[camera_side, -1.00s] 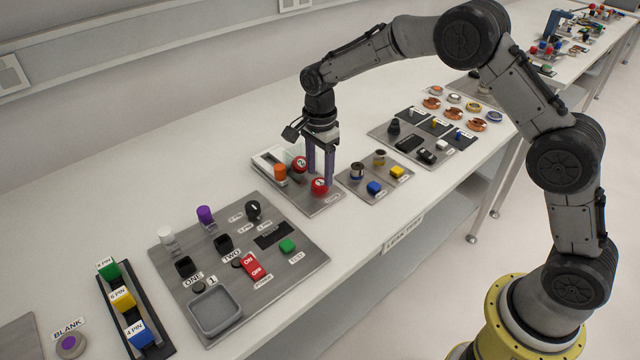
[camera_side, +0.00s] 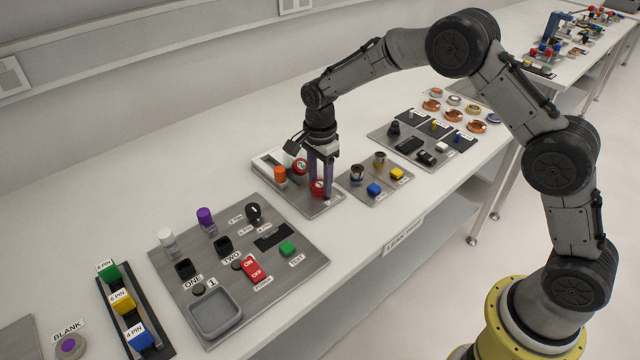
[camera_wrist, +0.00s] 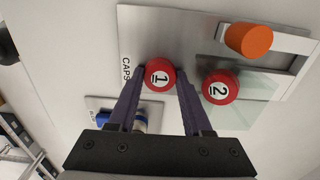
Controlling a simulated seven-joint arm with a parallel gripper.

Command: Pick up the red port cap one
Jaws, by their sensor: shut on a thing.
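The red port cap one (camera_wrist: 159,75), a round red cap with a white label reading 1, shows in the wrist view between my fingertips. It also shows in the side view (camera_side: 317,188), low at the plate and partly hidden by a finger. My gripper (camera_wrist: 160,76) is shut on this cap, one purple finger on each side. In the side view my gripper (camera_side: 319,190) points straight down at the caps plate (camera_wrist: 132,25). Whether the cap touches the plate cannot be told.
A second red cap marked 2 (camera_wrist: 220,87) stands close to the right finger in the wrist view. An orange cylinder (camera_wrist: 248,40) lies beyond it. A plate with blue and yellow blocks (camera_side: 374,188) is to the right in the side view, and a large control panel (camera_side: 300,262) to the left.

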